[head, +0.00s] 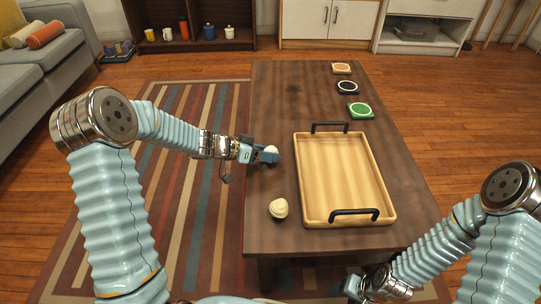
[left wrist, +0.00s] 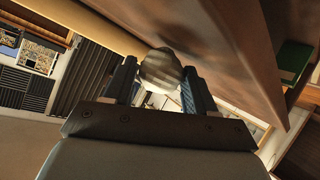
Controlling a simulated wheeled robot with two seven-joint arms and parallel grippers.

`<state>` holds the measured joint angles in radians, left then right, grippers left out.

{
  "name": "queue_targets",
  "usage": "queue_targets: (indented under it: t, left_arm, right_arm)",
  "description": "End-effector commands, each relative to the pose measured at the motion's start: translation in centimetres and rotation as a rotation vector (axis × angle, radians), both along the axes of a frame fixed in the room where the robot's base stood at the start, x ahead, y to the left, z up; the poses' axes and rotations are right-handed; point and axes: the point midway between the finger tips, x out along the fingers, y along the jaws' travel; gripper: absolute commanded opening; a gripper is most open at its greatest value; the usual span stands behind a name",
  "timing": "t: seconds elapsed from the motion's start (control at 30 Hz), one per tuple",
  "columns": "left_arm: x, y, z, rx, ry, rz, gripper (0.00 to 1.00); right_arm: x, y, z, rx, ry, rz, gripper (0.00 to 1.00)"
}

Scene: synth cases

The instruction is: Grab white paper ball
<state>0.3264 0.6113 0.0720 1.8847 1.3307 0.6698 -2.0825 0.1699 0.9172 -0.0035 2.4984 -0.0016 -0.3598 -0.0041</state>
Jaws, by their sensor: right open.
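A white paper ball (head: 271,149) is at the tip of my left gripper (head: 266,154), over the left side of the dark wooden table. Whether the ball touches the table is hard to tell. A second pale, crumpled-looking ball (head: 278,208) lies on the table nearer to me, left of the tray. My right gripper (head: 354,286) is low at the table's near edge, open and away from both balls.
A wooden tray (head: 308,182) with two black handles stands on the table (head: 271,238), empty. Wood-coloured (head: 341,68), black-rimmed (head: 347,87) and green (head: 360,110) coasters lie at the far right of the table. The table's far left is clear.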

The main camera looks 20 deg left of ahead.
Motion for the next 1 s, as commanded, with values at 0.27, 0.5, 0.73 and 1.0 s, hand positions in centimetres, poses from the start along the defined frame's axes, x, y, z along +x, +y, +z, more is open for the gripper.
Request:
queue_targets:
  t: [0.27,0.5,0.73,1.0]
  left_arm:
    - [0.0,0.0,0.0,0.000,0.001,0.000,0.26]
    - [0.0,0.0,0.3,0.001,0.001,0.000,0.26]
    - [0.0,0.0,3.4,0.001,-0.004,0.000,0.26]
    - [-5.2,2.6,9.6,0.003,-0.003,0.003,0.26]
  right_arm:
    - [0.0,0.0,0.0,0.000,0.000,0.000,0.57]
    - [0.0,0.0,0.0,0.000,0.000,0.000,0.57]
    - [0.0,0.0,0.3,0.000,-0.001,0.000,0.57]
    - [0.0,0.0,0.0,0.000,0.000,0.000,0.57]
